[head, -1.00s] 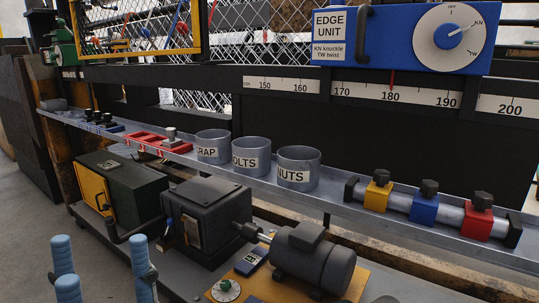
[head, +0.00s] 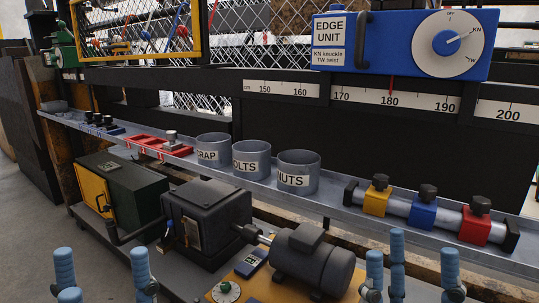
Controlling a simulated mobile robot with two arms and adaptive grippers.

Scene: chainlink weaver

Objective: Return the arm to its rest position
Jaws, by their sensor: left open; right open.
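My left gripper (head: 101,262) shows as blue ribbed fingers at the bottom left of the head view. The fingers stand apart, with nothing between them, in front of the lower shelf. My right gripper (head: 412,262) shows as blue ribbed fingers at the bottom right. They are also apart and empty, below the tool tray. Most of both arms is out of view.
A long grey tray (head: 335,209) holds cups labelled SCRAP, BOLTS and NUTS (head: 298,163), a red rack (head: 150,145) and coloured clamps (head: 424,208). A motor (head: 308,262) and gearbox (head: 205,212) sit below. The blue edge unit (head: 390,40) is above.

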